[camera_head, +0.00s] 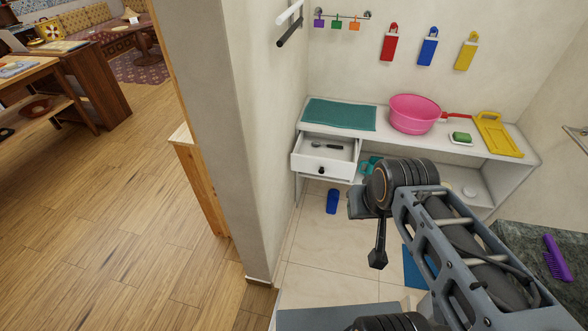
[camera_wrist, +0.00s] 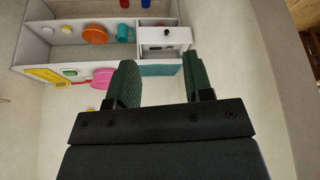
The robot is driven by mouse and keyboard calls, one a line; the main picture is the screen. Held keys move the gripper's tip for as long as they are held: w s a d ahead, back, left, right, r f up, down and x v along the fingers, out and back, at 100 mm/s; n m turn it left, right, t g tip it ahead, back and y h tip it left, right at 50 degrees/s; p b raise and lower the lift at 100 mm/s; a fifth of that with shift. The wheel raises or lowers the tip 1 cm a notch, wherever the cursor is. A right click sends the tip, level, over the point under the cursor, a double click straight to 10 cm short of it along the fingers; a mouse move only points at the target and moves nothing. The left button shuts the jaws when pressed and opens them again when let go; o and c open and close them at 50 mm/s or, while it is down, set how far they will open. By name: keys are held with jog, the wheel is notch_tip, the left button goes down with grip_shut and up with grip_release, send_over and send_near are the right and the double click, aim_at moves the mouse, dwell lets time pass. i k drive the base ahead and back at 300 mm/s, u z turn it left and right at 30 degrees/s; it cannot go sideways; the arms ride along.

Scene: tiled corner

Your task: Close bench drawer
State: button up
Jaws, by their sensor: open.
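The white bench drawer (camera_head: 310,165) is pulled out from the left end of the white bench (camera_head: 520,172). Its front has a small dark knob, and a few small utensils lie inside. In the wrist view the bench appears upside down, with the drawer front (camera_wrist: 160,36) near top centre. My gripper (camera_wrist: 160,76) is open and empty, its two green-padded fingers apart and pointing toward the bench. It is apart from the drawer. In the head view my arm reaches in from the lower right, and the fingers are hard to make out.
On the bench top are a green mat (camera_head: 340,115), a pink basin (camera_head: 414,113), a green soap on a dish (camera_head: 461,137) and a yellow board (camera_head: 497,134). A wall corner (camera_head: 225,130) stands left of the drawer. A dark counter (camera_head: 545,240) is at right.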

aim_at(322, 160)
jog(key=z, duration=0.5)
jog(key=i, duration=0.8)
jog(key=u, duration=1.9)
